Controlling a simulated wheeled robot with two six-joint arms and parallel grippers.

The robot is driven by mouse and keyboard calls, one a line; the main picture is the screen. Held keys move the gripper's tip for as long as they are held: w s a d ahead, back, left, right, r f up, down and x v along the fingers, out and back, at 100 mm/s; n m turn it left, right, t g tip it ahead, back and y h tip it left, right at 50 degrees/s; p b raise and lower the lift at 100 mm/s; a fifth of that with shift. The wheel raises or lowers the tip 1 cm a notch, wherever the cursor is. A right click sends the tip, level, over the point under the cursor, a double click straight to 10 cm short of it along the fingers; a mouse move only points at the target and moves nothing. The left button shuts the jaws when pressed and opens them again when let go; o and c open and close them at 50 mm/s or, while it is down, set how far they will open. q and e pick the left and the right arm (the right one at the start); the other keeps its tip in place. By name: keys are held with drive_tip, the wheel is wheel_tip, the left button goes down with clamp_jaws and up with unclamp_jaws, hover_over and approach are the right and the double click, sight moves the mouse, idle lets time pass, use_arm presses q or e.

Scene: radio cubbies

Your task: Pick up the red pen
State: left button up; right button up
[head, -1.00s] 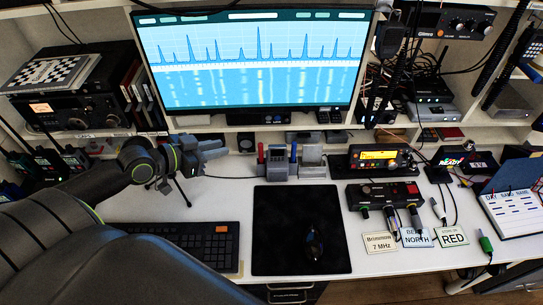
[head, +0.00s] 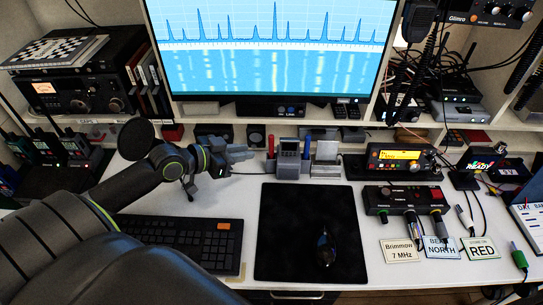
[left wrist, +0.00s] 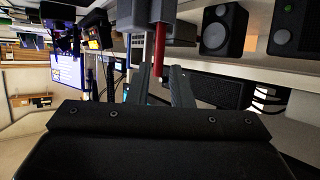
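The red pen (head: 271,144) stands upright in the left side of a grey desk organizer (head: 288,166), below the monitor. A blue pen (head: 307,146) stands in the same organizer, right of a grey block. My left gripper (head: 244,154) is just left of the red pen, pointing at it. In the left wrist view the two fingers (left wrist: 160,76) are apart, and the red pen (left wrist: 160,48) shows between and beyond their tips. No contact with the pen is visible. My right gripper is in neither view.
A keyboard (head: 185,236) lies below my left arm. A black mat (head: 290,255) with a mouse (head: 325,247) lies in front of the organizer. A radio (head: 402,157) with a yellow display is to the right. The shelf (head: 240,124) edge runs behind the organizer.

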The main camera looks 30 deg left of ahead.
sight(271, 153)
use_arm(q)
drive_tip(key=b+x, duration=0.4)
drive_tip(key=x, duration=0.3)
drive_tip(key=shift+w+d+f, duration=0.2)
drive_tip(key=shift+w+f, duration=0.05)
drive_tip(key=shift+w, duration=0.05)
drive_tip(key=shift+c, duration=0.5)
clamp_jaws()
